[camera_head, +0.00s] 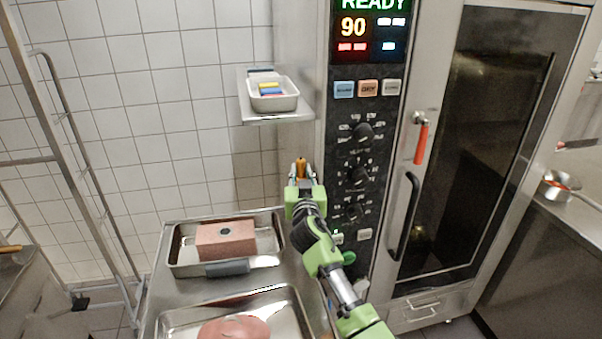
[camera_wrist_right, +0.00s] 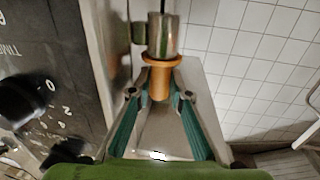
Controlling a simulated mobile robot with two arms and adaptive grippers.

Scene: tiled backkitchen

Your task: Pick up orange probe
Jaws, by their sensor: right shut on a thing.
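The orange probe (camera_head: 301,168) is upright at the tip of my right gripper (camera_head: 303,183), in front of the oven's left edge. In the right wrist view the orange probe (camera_wrist_right: 160,78) sits between the fingers of my right gripper (camera_wrist_right: 160,92), which is shut on it. A grey metal cylinder (camera_wrist_right: 163,34) adjoins the probe's flared orange collar; I cannot tell whether they are joined. My left gripper is not in view.
The oven (camera_head: 361,224) with knobs and a display reading 90 is close on the right. A red handle (camera_head: 421,142) is on its front. A wall shelf (camera_head: 246,98) holds a small tray (camera_head: 287,103). Below are trays with a pink-brown block (camera_head: 226,241) and a round pink piece (camera_head: 233,328).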

